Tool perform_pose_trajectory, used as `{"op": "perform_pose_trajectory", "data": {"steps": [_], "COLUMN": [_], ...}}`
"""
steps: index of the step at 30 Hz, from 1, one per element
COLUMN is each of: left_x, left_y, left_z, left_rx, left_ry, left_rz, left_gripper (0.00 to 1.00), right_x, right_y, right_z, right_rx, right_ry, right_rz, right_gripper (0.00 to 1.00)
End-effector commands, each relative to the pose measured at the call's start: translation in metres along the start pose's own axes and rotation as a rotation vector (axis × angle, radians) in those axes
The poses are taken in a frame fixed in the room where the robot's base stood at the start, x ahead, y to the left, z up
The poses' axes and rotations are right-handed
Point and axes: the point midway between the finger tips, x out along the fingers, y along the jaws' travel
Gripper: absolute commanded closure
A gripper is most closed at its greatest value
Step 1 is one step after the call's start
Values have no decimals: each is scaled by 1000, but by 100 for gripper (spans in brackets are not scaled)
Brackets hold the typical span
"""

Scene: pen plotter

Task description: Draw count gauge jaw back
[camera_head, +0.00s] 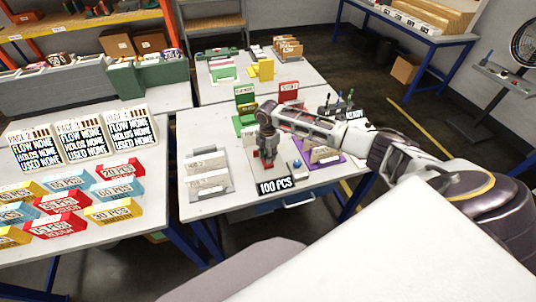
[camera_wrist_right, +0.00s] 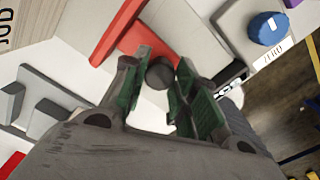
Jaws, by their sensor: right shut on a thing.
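The count gauge stands at the front middle of the far table, with a black "100 PCS" display (camera_head: 273,187) at its front. My right gripper (camera_head: 266,160) reaches down over the gauge from the right. A red piece (camera_wrist_right: 125,30), which looks like the gauge jaw, lies beside the fingers in the right wrist view. A dark round knob (camera_wrist_right: 159,74) sits between the green-padded fingers (camera_wrist_right: 165,85), and the gripper is shut on it. The knob's join to the red piece is partly hidden. My left gripper is not in view.
A blue button (camera_wrist_right: 267,27) stands beside a "ZERO" label (camera_wrist_right: 268,54). Grey trays (camera_head: 207,172) stand left of the gauge and a purple tray (camera_head: 327,159) right of it. Coloured count blocks (camera_head: 66,201) and "FLOW NONE" panels (camera_head: 82,141) fill the left table.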

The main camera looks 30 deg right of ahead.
Motion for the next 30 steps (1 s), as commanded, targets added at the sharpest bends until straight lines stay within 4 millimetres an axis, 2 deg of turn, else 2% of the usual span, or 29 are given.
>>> {"op": "perform_pose_trajectory", "data": {"steps": [8, 9, 13, 25, 30], "left_x": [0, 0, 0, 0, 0], "left_y": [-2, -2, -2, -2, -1], "left_z": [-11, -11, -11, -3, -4], "left_rx": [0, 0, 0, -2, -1], "left_ry": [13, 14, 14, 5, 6], "left_rz": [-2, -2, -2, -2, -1], "left_gripper": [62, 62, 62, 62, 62], "right_x": [2, 2, 2, 0, -9], "right_y": [-4, -4, -4, -2, -1], "right_z": [-1, -2, -2, -1, -1], "right_rx": [-2, -2, -2, -1, 0], "right_ry": [3, 3, 3, 2, 3], "right_rz": [-13, -13, -12, -6, -6], "right_gripper": [100, 67, 50, 49, 49]}}
